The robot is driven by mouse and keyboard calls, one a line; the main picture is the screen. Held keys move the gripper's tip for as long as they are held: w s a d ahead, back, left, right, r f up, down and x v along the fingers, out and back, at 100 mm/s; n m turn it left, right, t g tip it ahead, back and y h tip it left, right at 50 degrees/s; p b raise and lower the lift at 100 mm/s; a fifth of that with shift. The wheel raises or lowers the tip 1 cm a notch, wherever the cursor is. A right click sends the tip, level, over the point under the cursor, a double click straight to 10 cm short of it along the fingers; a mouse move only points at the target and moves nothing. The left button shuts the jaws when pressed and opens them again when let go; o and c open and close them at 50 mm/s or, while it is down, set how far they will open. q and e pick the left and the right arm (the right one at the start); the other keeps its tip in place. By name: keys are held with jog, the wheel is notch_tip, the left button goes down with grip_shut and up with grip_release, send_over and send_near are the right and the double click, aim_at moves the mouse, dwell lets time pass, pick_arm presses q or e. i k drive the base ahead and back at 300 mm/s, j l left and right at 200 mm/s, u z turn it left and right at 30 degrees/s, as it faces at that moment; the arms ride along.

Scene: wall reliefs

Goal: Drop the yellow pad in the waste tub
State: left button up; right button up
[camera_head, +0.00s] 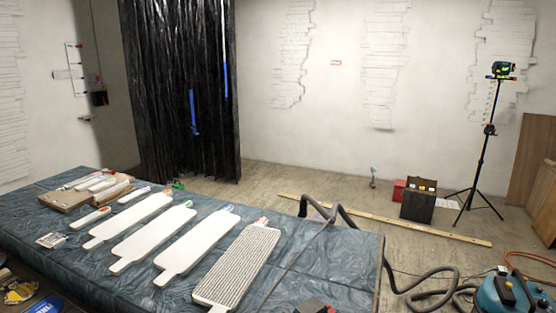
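A yellow round pad (20,292) lies at the bottom left corner, in front of the covered table. It is next to a blue disc (44,305) that the lower edge of the view cuts off. What the pad rests on is mostly hidden. I cannot clearly pick out a waste tub; a dark box-shaped container (418,204) stands on the floor at the right, but I cannot tell if it is the tub. Neither of my grippers shows in the head view.
A table with a blue-grey cover (330,262) holds several white long-handled boards (190,243). A tripod (490,130), a wooden plank (400,222), a hose (425,285) and a teal machine (510,295) occupy the floor at right. Black sheeting (180,90) hangs behind.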

aim_at(19, 294)
jog(key=u, duration=1.7)
jog(key=i+j+u, duration=0.4)
jog(key=i, duration=0.3)
jog(key=i+u, duration=0.35)
jog(key=i, duration=0.35)
jog(key=i+z, duration=0.25)
jog(key=i, duration=0.25)
jog(key=i+j+z, duration=0.25)
jog(key=i, duration=0.2)
jog(key=i+j+z, duration=0.25)
jog(key=i, duration=0.25)
